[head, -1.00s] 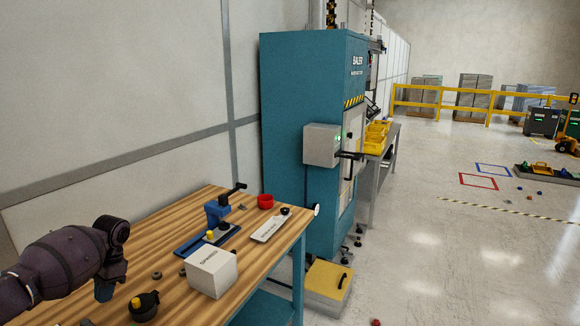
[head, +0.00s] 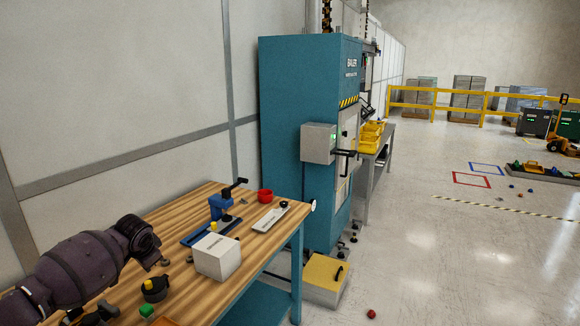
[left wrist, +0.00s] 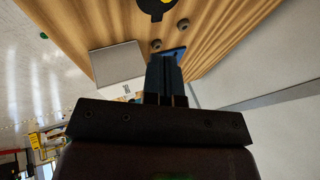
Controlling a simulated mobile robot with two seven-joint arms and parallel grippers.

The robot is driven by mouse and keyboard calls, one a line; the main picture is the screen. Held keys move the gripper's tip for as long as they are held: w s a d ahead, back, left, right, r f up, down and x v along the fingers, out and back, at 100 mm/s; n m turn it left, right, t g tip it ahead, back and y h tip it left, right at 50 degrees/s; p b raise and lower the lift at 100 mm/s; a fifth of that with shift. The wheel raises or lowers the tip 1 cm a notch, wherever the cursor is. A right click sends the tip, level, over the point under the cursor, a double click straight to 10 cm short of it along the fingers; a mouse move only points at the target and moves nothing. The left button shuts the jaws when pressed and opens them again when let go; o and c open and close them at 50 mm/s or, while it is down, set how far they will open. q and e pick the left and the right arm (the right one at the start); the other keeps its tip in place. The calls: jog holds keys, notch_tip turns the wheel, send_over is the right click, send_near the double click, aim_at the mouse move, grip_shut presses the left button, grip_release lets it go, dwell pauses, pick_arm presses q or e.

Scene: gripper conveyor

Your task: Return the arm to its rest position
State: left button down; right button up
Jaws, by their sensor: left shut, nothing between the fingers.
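My left arm (head: 85,265) comes in from the left in the head view and hangs over the near left end of the wooden workbench (head: 250,252). Its fingers are not clearly seen there. In the left wrist view my left gripper (left wrist: 166,62) has its two dark fingers together with nothing between them. The bench top lies beyond them. My right gripper is in neither view.
The teal baler (head: 295,130) stands behind. Open floor (head: 440,250) lies right.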

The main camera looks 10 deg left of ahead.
pick_arm(q)
jog(key=s+d+f+m+t+h, duration=0.1)
jog(key=s+d+f+t+h, duration=0.25)
jog(key=d, duration=0.55)
jog(key=s+d+f+t+h, duration=0.25)
jog(key=s+d+t, duration=0.2)
jog(key=d, duration=0.55)
jog(key=s+f+n+y, duration=0.1)
jog(key=s+f, duration=0.3)
jog(key=s, duration=0.5)
jog(key=s+f+n+g+y+b, duration=0.1)
jog(key=s+f, duration=0.3)
jog(key=s, duration=0.6)
jog(key=s+f+n+y, duration=0.1)
jog(key=s+f+n, duration=0.2)
jog(key=s, duration=0.7)
jog(key=shift+s+a+f+n+g+y, duration=0.2)
jog(key=shift+a+f+n+g+y, duration=0.15)
jog(key=shift+f, duration=0.5)
